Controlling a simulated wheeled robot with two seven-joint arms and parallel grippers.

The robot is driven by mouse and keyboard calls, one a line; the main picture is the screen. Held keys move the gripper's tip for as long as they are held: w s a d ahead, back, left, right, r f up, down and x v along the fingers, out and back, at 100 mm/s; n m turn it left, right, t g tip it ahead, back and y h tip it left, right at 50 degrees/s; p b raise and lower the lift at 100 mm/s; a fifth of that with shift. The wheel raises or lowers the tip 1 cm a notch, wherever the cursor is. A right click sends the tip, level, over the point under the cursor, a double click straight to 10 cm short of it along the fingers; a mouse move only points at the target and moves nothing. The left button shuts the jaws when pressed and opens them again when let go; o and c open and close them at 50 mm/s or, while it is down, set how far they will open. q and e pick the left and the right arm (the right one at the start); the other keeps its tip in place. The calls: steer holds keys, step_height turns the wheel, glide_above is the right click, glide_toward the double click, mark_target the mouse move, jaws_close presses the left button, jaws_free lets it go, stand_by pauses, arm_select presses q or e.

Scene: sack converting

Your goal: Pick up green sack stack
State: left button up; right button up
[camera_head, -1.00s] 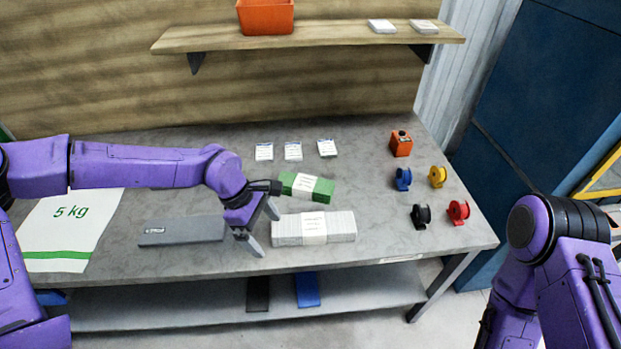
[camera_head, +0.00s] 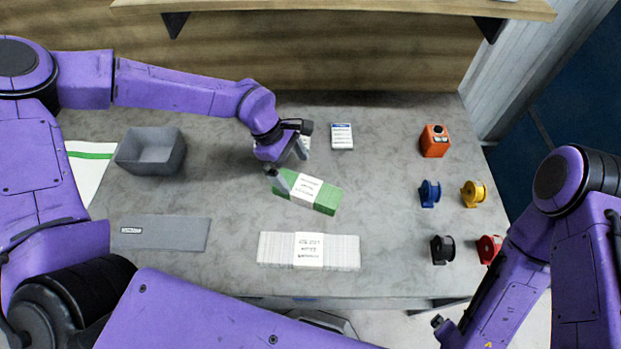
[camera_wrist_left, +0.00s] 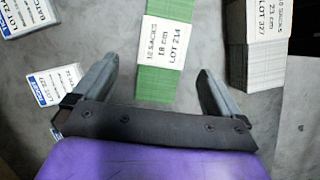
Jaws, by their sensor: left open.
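The green sack stack (camera_head: 325,197) lies on the grey table with a white paper band around its middle. In the left wrist view the green stack (camera_wrist_left: 157,85) lies between the two spread fingers, and its band reads 12 sacks, 18 cm, lot 214. My left gripper (camera_head: 287,167) is open at the left end of the stack; it also shows in the left wrist view (camera_wrist_left: 150,85). Nothing is held, and I cannot tell its exact height above the stack. My right arm shows at the right edge, but its gripper is not visible.
A white banded stack (camera_head: 275,248) lies nearer the front edge. A grey bin (camera_head: 151,158) and a flat grey slab (camera_head: 175,233) are to the left. White label packs (camera_head: 342,136) lie behind. An orange device (camera_head: 434,140) and several coloured spools (camera_head: 430,192) stand right.

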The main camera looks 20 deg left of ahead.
mark_target(306, 187)
arm_select(q)
steer(key=shift+s+d+f, duration=0.6)
steer(key=shift+s+f, duration=0.1)
steer(key=shift+f, duration=0.15)
steer(key=p+x, duration=0.1)
steer(key=x, duration=0.2)
steer(key=w+p+x, duration=0.1)
steer(key=x, duration=0.1)
steer(key=shift+w+d+f+p, duration=0.1)
steer(key=shift+d+f+p, duration=0.05)
steer(key=shift+d+p, duration=0.2)
steer(key=shift+d+f, duration=0.1)
steer(key=shift+f, duration=0.05)
steer(key=shift+s, duration=0.25)
arm_select(e)
steer(key=r, duration=0.1)
steer(key=s+r, duration=0.1)
steer(key=r, duration=0.1)
steer(key=shift+d, duration=0.1)
arm_select(q)
steer(key=shift+w, duration=0.1)
steer(key=c, duration=1.4)
steer(key=shift+o, duration=0.2)
arm_select(e)
steer(key=shift+f, duration=0.1)
